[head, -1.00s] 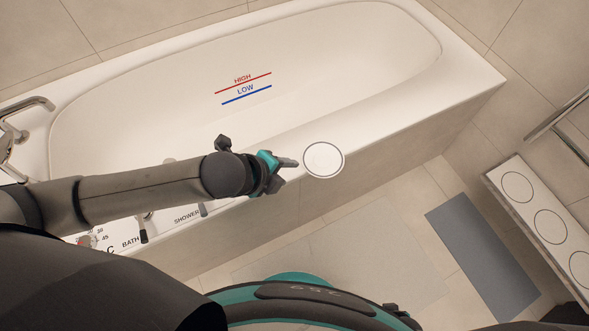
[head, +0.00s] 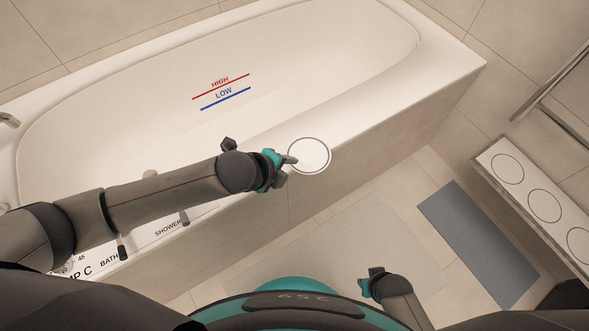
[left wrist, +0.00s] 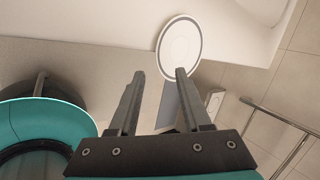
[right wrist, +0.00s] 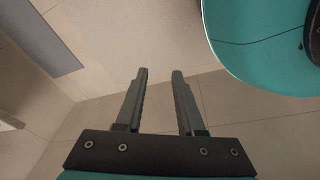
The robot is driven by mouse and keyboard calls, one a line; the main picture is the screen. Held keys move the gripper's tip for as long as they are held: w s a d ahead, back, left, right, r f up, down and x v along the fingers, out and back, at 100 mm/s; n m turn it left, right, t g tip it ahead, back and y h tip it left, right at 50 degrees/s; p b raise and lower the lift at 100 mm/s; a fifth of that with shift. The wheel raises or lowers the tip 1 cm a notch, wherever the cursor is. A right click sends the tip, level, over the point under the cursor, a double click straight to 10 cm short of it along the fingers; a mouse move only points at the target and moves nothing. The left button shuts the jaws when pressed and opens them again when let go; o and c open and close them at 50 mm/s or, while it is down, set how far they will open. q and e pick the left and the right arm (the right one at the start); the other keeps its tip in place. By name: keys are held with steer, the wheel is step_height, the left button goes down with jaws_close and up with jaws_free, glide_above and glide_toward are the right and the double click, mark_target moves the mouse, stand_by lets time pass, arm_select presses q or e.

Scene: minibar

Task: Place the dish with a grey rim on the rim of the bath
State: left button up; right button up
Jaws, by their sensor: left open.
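The dish with a grey rim (head: 309,155), round and white, lies flat on the near rim of the bath (head: 365,132). My left gripper (head: 291,161) is at the dish's left edge in the head view, its fingertips overlapping that edge. In the left wrist view the left gripper (left wrist: 160,72) is open with nothing between its fingers; the right finger overlaps the lower edge of the dish (left wrist: 180,48). Whether it touches the dish I cannot tell. My right gripper (head: 371,282) is low over the floor, open and empty in the right wrist view (right wrist: 160,72).
A long white ledge with several ringed circles (head: 524,182) stands at the right, below a metal rail (head: 550,90). A grey mat (head: 478,243) lies on the floor. Bath and shower controls (head: 140,240) are at the lower left. The bath rim right of the dish is clear.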

mark_target(297, 170)
arm_select(q)
steer(key=shift+b+x, duration=0.85)
steer(key=shift+x, duration=0.85)
steer(key=shift+b+x, duration=0.7)
steer(key=shift+x, duration=0.5)
arm_select(e)
steer(key=w+a+r, duration=0.2)
steer(key=w+r, duration=0.1)
steer(key=r, duration=0.2)
steer(key=shift+w+a+r, duration=0.2)
steer(key=shift+a+r, duration=0.2)
arm_select(q)
jaws_close()
